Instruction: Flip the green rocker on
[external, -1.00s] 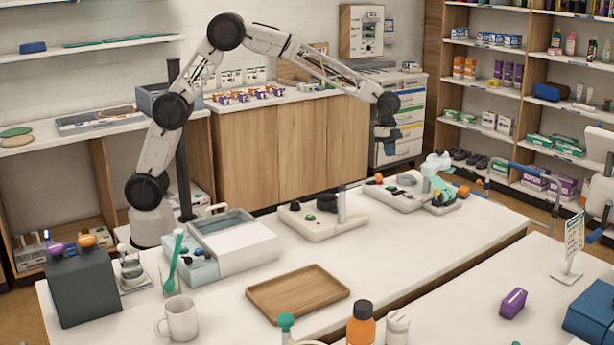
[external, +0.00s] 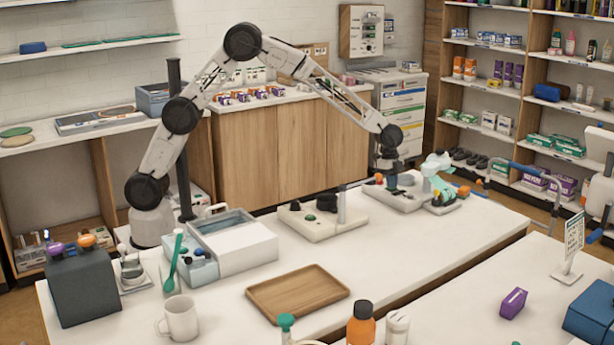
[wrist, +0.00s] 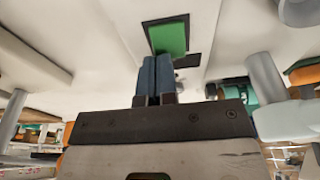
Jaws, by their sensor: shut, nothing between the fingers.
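The green rocker (wrist: 171,37) sits in a dark frame on a pale panel, seen close up in the wrist view. My gripper (wrist: 157,60) is shut and empty, with its two blue-grey fingers side by side. In the wrist view the fingertips come up to the rocker's near edge; I cannot tell whether they touch it. In the external view my gripper (external: 391,184) points down, low over the pale switch box (external: 407,203) at the far end of the table. The rocker is not distinguishable there.
A wooden tray (external: 298,292) lies nearer on the white table. The tabletop between has free room.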

